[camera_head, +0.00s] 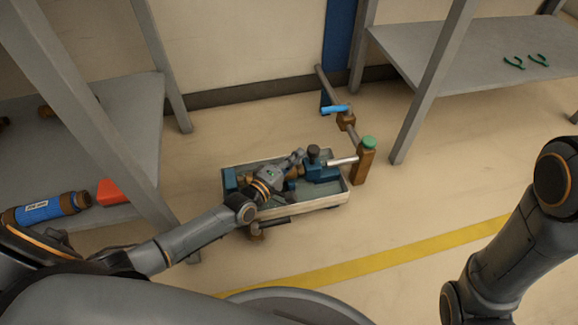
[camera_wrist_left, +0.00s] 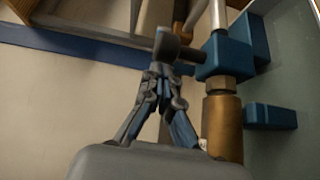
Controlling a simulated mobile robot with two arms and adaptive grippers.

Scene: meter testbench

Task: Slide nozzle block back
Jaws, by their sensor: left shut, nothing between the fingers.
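A blue block (camera_head: 322,172), which I take to be the nozzle block, sits in the right part of a shallow grey-green tray on the floor. It has a dark round knob on top and a pale rod out to the right. My left gripper (camera_head: 297,158) is over the tray, just left of the block. Its fingers (camera_wrist_left: 162,72) are closed together and empty, close to a dark round knob (camera_wrist_left: 168,45); I cannot tell whether they touch. My right gripper is out of frame.
The tray (camera_head: 285,212) has raised pale rims. A brown post with a green cap (camera_head: 368,143) and a pipe with a blue lever valve (camera_head: 336,109) stand right of and behind it. Shelf legs (camera_head: 432,85) flank the area. Open floor with a yellow line (camera_head: 390,263) lies in front.

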